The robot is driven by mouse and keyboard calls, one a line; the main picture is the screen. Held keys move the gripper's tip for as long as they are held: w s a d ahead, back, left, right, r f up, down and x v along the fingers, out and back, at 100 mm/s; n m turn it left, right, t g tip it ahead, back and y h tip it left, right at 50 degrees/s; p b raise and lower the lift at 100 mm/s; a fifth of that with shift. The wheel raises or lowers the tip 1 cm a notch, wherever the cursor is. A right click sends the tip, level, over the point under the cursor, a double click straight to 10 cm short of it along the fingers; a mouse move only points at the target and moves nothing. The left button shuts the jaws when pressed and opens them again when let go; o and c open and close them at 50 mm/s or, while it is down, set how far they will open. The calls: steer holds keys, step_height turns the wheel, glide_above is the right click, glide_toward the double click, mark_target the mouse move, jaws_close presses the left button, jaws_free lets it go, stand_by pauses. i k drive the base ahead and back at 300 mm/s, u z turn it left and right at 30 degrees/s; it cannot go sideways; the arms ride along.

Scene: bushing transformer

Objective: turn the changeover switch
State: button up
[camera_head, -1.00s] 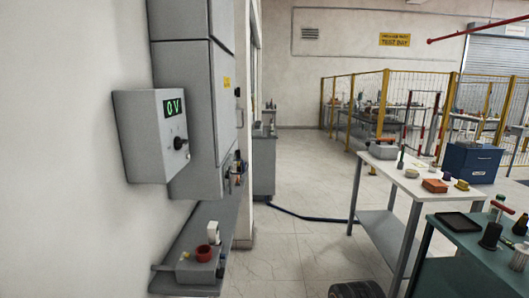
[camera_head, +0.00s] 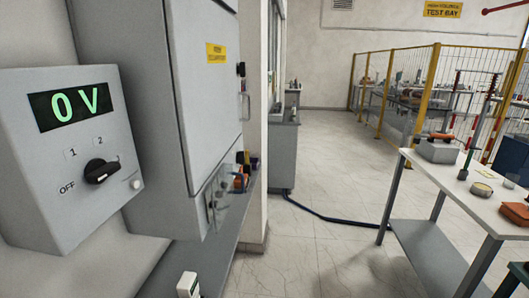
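The changeover switch is a black rotary knob (camera_head: 101,171) on the front of a light grey box (camera_head: 40,215) at the left, fixed at the wall. Labels OFF, 1 and 2 surround the knob. Its pointer end appears directed to the right, but I cannot tell which label it is set to. A green display (camera_head: 72,107) above it reads "0 V". A small pale button (camera_head: 135,184) sits at the box's lower right. My gripper does not show in the view.
A tall grey cabinet (camera_head: 205,90) stands right behind the box. A grey shelf (camera_head: 222,262) runs below it. A white table (camera_head: 430,255) with several items is at the right. A dark cable crosses the otherwise clear floor (camera_head: 330,160) between.

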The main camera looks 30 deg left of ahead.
mark_target(240, 156)
steer(key=u, duration=0.2)
steer(key=i, duration=0.75)
steer(key=u, duration=1.05)
steer(key=i, duration=0.65)
steer(key=u, duration=0.6)
